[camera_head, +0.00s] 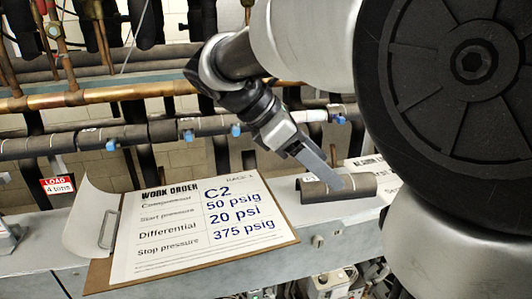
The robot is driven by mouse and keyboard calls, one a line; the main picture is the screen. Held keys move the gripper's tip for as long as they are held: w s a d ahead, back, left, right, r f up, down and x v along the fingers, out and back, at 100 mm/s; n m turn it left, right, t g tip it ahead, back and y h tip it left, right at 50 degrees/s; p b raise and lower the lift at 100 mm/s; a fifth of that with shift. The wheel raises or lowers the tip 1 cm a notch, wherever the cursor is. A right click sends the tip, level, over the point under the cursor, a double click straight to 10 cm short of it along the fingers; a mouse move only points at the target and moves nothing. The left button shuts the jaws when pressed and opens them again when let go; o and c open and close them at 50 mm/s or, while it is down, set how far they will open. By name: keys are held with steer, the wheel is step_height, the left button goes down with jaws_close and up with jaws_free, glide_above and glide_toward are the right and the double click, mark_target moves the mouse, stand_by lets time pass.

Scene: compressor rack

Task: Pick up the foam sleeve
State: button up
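The foam sleeve (362,187) is a short dark grey-brown half-tube lying on the grey ledge, right of the clipboard. My gripper (334,183) comes down from the upper left, and its flat grey finger reaches the sleeve. The fingertip overlaps the left part of the sleeve in this view. I see the gripper nearly edge-on, so the gap between the fingers does not show. I cannot tell whether it touches or grips the sleeve. The sleeve appears to rest on the ledge.
A clipboard (277,249) with a work order sheet (150,234) lies left of the sleeve. Dark insulated pipes (100,139) with blue clamps and a copper pipe (130,91) run behind. The ledge (345,224) has a front edge with wiring below. My arm fills the upper right.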

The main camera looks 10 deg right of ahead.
mark_target(359, 185)
steer(key=b+x, duration=0.1)
steer(key=x, duration=0.4)
steer(key=shift+s+d+f, duration=0.1)
steer(key=c, duration=1.1)
